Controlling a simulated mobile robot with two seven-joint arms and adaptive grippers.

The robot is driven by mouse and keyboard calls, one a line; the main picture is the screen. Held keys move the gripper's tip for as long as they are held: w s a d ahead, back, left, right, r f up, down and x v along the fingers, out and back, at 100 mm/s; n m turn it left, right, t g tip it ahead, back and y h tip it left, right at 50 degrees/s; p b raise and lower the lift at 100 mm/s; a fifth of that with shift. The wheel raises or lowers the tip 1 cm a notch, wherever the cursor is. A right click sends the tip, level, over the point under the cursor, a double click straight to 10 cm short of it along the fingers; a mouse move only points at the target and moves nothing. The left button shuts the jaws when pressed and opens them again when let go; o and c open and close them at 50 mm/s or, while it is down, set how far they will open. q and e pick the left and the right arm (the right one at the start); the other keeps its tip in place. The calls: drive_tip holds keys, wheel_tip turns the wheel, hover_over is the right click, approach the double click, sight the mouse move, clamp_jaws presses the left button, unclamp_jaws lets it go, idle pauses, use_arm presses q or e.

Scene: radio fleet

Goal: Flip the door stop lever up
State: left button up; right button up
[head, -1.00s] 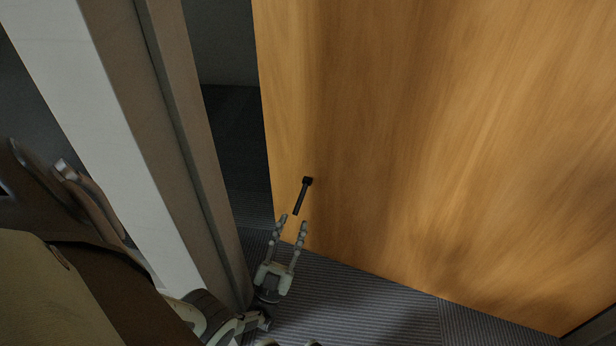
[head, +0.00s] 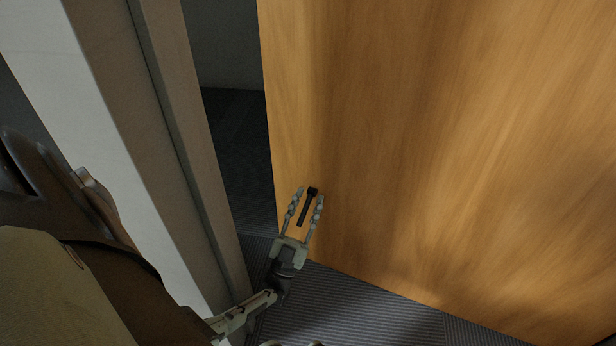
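The door stop lever (head: 306,208) is a small black bar on the lower left part of the wooden door (head: 430,150). It hangs down from a black mount at its top end. My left gripper (head: 309,194) is open, with its two fingers pointing up in the picture. The lever shows between the fingers, with one finger to its left and one to its right. I cannot tell whether either finger touches it.
The door frame (head: 170,130) stands to the left of the door, with a dark gap (head: 228,140) between them. Grey ribbed carpet (head: 350,305) lies below the door. My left arm comes in low, close to the frame.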

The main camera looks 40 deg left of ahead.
use_arm(q)
drive_tip(key=shift+w+r, duration=0.15)
drive_tip(key=shift+c, duration=0.3)
clamp_jaws()
